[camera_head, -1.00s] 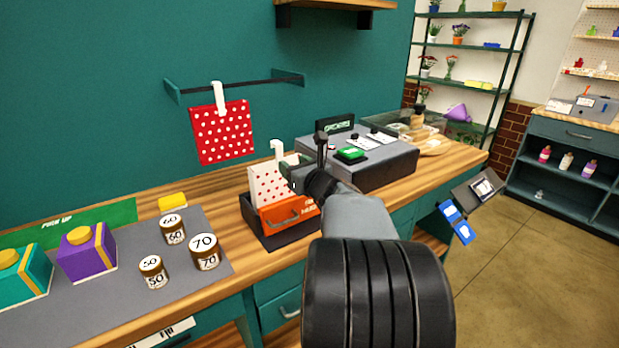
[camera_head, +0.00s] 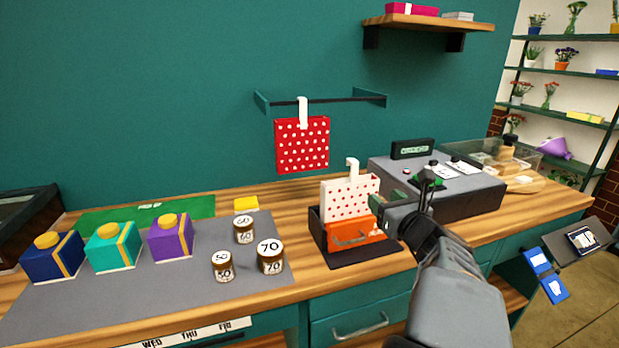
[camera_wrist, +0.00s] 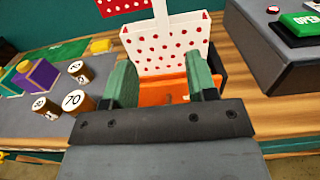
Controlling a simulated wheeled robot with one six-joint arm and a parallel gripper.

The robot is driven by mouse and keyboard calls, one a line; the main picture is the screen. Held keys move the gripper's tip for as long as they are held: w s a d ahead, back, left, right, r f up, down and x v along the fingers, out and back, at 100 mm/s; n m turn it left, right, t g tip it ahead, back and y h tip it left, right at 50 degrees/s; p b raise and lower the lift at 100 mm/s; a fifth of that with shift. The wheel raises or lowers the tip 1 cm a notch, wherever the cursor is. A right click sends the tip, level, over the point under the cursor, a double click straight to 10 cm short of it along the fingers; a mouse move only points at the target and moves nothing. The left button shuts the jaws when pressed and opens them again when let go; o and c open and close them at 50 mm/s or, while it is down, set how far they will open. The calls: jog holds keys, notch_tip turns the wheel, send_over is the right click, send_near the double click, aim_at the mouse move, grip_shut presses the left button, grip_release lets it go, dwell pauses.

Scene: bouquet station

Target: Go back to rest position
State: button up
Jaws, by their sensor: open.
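My gripper (camera_wrist: 165,88) is open in the wrist view, with its two green fingers apart and nothing between them. A white bag with red dots (camera_head: 346,200) stands upright in a dark tray (camera_head: 365,258) behind that orange box. In the wrist view the dotted bag (camera_wrist: 165,50) is just beyond the fingertips. I cannot tell whether a finger touches it.
A red dotted bag (camera_head: 302,146) hangs on a wall rail. A grey machine (camera_head: 455,205) stands to the right. Numbered jars (camera_head: 270,257) and gift boxes (camera_head: 113,246) stand on a grey mat (camera_head: 150,302) to the left. A shelf (camera_head: 430,24) juts from the wall above.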

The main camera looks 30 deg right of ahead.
jog(key=s+a+f+n+g+y+p, duration=0.25)
jog(key=a+f+n+g+y, duration=0.25)
jog(key=a+f+n+g, duration=0.95)
jog(key=s+a+r+n+h+p, duration=0.1)
jog(key=a+n, duration=0.4)
jog(key=n, duration=0.6)
jog(key=s+a+r+n+h+p, duration=0.1)
jog(key=s+a+r+n+p, duration=0.1)
jog(key=n, duration=1)
jog(key=shift+s+a+r+p, duration=0.35)
jog(key=shift+s+a+r, duration=0.3)
jog(key=shift+s+a, duration=0.75)
jog(key=shift+w+a, duration=0.1)
jog(key=shift+c, duration=0.2)
